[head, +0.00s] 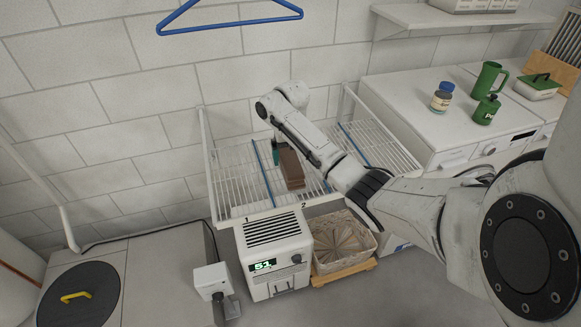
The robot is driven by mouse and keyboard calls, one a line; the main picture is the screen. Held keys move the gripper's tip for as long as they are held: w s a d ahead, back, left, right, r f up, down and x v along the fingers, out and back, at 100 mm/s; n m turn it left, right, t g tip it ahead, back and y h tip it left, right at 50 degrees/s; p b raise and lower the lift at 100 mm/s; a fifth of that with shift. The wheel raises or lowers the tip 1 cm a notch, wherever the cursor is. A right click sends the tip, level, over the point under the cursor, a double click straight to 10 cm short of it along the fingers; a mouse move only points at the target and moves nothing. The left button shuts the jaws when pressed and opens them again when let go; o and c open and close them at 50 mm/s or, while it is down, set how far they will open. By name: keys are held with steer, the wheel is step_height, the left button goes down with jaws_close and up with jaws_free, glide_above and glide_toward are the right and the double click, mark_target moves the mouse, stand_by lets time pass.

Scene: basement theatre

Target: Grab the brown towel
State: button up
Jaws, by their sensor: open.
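The brown towel (292,169) is a folded upright block on the white wire rack (233,181), partly covered by my arm. My gripper (276,153) points down at the towel's upper left side and is open. A teal part shows at its end. The fingers are small and partly hidden, so I cannot tell whether they touch the towel or straddle it.
A dehumidifier (273,262) and a wicker basket (345,243) stand below the rack. A blue hanger (228,26) hangs above. To the right, a white machine (407,116) carries a jar (441,98) and green containers (487,108). Bare rack lies left of the towel.

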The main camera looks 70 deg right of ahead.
mark_target(291, 160)
steer(key=shift+a+f, duration=0.1)
steer(key=shift+f, duration=2.2)
steer(key=shift+w, duration=0.1)
steer(key=c, duration=1.1)
steer(key=shift+r, duration=0.15)
steer(key=shift+r, duration=0.5)
steer(key=s+r, duration=0.1)
steer(key=r, duration=0.1)
steer(key=s+a+r, duration=0.1)
steer(key=s+r, duration=0.1)
steer(key=r, duration=0.1)
steer(key=s+r, duration=0.2)
steer(key=r, duration=0.1)
steer(key=shift+a, duration=0.35)
steer(key=s+a+r+p, duration=0.3)
steer(key=s+p, duration=0.5)
steer(key=shift+r, duration=0.4)
